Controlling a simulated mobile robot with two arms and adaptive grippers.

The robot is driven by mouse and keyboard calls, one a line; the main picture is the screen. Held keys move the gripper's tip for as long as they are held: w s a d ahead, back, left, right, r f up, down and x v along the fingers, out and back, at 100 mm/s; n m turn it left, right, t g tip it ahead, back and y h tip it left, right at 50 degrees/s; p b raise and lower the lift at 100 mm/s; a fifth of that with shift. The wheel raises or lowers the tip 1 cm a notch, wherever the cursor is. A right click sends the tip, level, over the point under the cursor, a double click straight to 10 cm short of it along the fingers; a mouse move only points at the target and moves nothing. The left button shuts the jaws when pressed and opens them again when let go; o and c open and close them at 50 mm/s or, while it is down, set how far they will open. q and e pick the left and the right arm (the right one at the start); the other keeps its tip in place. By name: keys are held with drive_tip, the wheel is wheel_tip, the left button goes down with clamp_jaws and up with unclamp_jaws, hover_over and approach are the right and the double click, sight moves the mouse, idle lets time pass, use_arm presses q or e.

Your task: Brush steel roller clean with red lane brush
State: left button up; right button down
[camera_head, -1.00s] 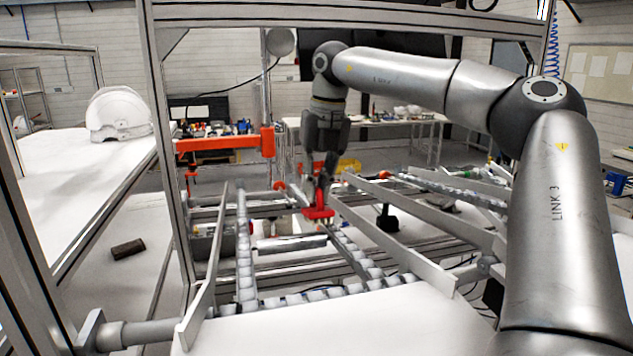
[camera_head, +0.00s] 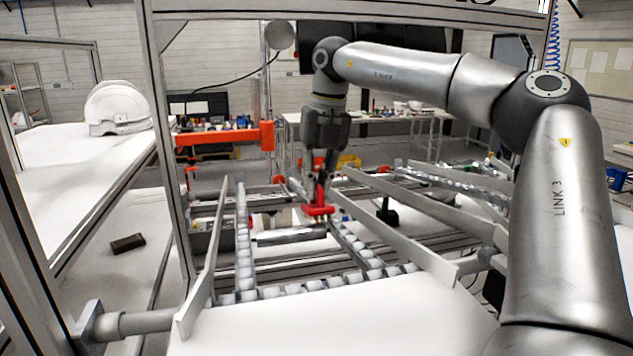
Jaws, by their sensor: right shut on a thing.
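The red lane brush (camera_head: 318,210) is upright between the fingers of my right gripper (camera_head: 318,182), which is shut on its handle. The brush head hangs at the bottom, above the lane frame near the middle of the view. The steel roller (camera_head: 290,236) looks like a grey bar lying across the lane, just below and left of the brush head. I cannot tell whether the bristles touch it. My left gripper is not in view.
Slanted metal rails (camera_head: 400,222) and rows of small white rollers (camera_head: 243,250) surround the brush. An orange bracket (camera_head: 235,138) stands to the left. A white helmet shell (camera_head: 117,108) and a dark block (camera_head: 127,243) lie on white surfaces at left.

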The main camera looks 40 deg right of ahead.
drive_tip(key=shift+s+f, duration=0.1)
drive_tip(key=shift+f, duration=0.15)
drive_tip(key=shift+a, duration=0.2)
drive_tip(key=shift+w+a+r, duration=0.1)
drive_tip(key=shift+w+a, duration=0.25)
drive_tip(key=shift+a, duration=0.1)
drive_tip(key=shift+w+a, duration=1.5)
drive_tip(key=shift+a, duration=1.35)
drive_tip(key=shift+s+d+f+p, duration=0.2)
drive_tip(key=shift+s+d, duration=0.5)
drive_tip(key=shift+d, duration=0.45)
drive_tip(key=shift+s+d+f+p, duration=0.15)
drive_tip(key=shift+s+d, duration=0.5)
drive_tip(key=shift+d, duration=0.45)
drive_tip(key=shift+s+d+f+p, duration=0.2)
drive_tip(key=shift+s+d, duration=0.5)
drive_tip(key=shift+d, duration=0.45)
drive_tip(key=shift+r, duration=0.1)
